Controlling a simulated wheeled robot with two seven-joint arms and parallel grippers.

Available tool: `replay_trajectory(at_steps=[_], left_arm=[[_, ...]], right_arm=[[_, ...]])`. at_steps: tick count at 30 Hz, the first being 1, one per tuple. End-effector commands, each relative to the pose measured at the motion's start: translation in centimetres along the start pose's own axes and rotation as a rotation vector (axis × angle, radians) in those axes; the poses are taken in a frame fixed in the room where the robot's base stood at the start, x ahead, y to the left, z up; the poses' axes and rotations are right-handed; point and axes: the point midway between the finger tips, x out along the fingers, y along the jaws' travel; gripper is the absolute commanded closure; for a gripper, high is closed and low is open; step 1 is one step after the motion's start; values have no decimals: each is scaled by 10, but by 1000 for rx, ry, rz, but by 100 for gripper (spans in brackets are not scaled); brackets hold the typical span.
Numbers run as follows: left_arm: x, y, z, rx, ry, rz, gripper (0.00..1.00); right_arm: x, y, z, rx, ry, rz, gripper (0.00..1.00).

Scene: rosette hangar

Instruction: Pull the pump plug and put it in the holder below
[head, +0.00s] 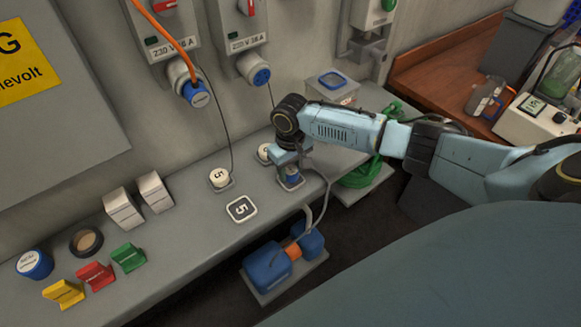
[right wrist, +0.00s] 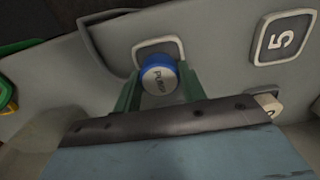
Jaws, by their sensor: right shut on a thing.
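The pump plug (right wrist: 158,76) is blue with a grey face lettered PUMP. In the right wrist view it sits between the two green fingers of my right gripper (right wrist: 157,88), which is shut on it. In the head view my right gripper (head: 291,165) points down at the grey shelf, with the blue plug (head: 292,177) under it. The holder (right wrist: 160,46), a pale-rimmed square in the shelf, lies right at the plug; I cannot tell whether the plug is seated in it. The right socket (head: 257,72) on the wall shows a round blue front. My left gripper is out of view.
An orange cable runs to the left wall socket (head: 190,88). The blue pump (head: 268,268) stands below the shelf, with a grey hose or cable rising from it. A 5 label (head: 241,209) lies left of the holder. Coloured blocks and white boxes (head: 123,210) stand further left.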

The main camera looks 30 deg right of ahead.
Motion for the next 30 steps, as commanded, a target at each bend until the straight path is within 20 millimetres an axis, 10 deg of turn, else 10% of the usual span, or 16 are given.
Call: replay_trajectory(at_steps=[9, 10, 15, 30], left_arm=[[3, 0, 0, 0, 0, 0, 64], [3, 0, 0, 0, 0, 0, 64], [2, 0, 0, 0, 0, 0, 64], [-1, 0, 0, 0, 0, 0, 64]], right_arm=[[7, 0, 0, 0, -1, -1, 96], [7, 0, 0, 0, -1, -1, 58], [6, 0, 0, 0, -1, 0, 36], [-18, 0, -1, -2, 3, -1, 34]])
